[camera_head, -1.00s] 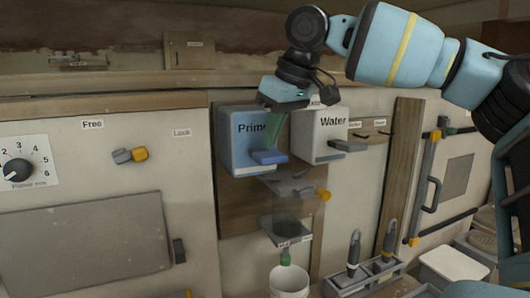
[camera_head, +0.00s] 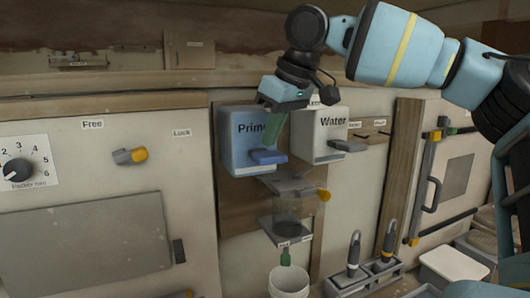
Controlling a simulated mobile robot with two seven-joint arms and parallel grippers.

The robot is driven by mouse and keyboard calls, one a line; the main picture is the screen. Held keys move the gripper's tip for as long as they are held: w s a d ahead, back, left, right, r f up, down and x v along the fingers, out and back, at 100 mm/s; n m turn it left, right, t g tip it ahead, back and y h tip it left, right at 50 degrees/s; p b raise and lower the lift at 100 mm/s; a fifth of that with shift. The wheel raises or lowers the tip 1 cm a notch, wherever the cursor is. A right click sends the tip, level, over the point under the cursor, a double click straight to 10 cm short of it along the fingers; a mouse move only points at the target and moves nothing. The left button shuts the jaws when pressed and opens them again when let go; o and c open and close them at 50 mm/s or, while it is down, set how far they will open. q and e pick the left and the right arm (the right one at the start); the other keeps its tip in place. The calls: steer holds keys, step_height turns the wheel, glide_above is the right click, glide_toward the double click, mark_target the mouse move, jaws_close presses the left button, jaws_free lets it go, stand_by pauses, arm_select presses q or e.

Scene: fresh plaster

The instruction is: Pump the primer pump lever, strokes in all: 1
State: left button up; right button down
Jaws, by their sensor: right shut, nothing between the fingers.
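The primer pump is a blue box (camera_head: 240,153) marked "Prime", fixed to the wall panel left of the centre. Its blue lever (camera_head: 268,157) sticks out at the front, low on the box. My right gripper (camera_head: 270,143) comes down from above with green fingers, in front of the box. The fingers are shut and empty, with the tips just above or touching the lever; I cannot tell which. My left gripper is not in view.
A white box (camera_head: 319,132) marked "Water" with a grey lever (camera_head: 347,146) is close on the right. Below is a clear container (camera_head: 287,207) over a white bucket (camera_head: 289,281). A tool rack (camera_head: 362,277) stands at the lower right.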

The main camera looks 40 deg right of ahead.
mark_target(272, 154)
stand_by(0.4)
